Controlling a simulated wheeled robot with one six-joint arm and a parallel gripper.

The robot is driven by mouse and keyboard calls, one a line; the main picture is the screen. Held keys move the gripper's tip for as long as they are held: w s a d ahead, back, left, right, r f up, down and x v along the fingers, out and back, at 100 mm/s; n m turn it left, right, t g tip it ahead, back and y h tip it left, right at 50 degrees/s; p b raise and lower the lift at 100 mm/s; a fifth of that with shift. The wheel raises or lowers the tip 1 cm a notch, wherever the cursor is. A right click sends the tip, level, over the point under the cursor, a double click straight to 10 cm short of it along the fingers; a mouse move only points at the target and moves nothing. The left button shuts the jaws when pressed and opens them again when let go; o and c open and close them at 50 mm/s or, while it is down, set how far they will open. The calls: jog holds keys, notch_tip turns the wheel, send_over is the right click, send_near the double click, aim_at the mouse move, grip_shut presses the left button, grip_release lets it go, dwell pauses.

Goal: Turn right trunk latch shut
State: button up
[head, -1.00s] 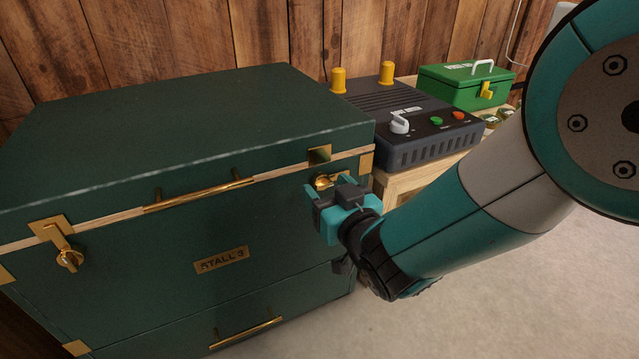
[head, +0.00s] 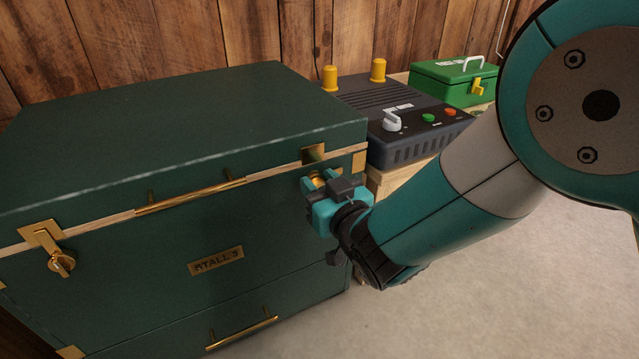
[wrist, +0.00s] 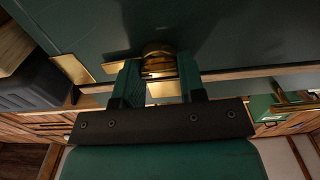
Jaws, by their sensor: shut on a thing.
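The green trunk (head: 150,240) stands at left with its lid down. Its right latch is a brass turn piece (head: 318,181) on the front near the right corner, just below a brass plate (head: 312,154) on the lid. My gripper (head: 323,186) is at this latch and mostly covers it in the head view. In the wrist view the brass latch (wrist: 158,60) sits between the two teal fingers of my gripper (wrist: 159,76), which are shut on it. The latch's exact turn angle is hard to tell.
A left brass latch (head: 61,262) and a brass lid handle (head: 190,197) are on the trunk front. A dark box (head: 415,150) with yellow posts and a green case (head: 450,85) stand to the right. The pale floor (head: 480,280) is clear.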

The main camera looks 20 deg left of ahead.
jog(key=n+p, duration=0.2)
jog(key=n, duration=0.2)
jog(key=shift+r, duration=0.1)
jog(key=n+p, duration=0.2)
jog(key=n, duration=0.2)
jog(key=shift+s+n, duration=0.1)
jog(key=shift+n, duration=0.2)
jog(key=n+p, duration=0.3)
jog(key=n, duration=0.2)
jog(key=shift+a, duration=0.1)
jog(key=shift+f+n+p, duration=0.15)
jog(key=shift+n+p, duration=0.25)
jog(key=shift+n, duration=0.55)
jog(key=shift+f+n+p, duration=0.1)
jog(key=shift+n+p, duration=0.25)
jog(key=shift+n, duration=0.6)
jog(key=o, duration=0.9)
jog(key=shift+s, duration=0.1)
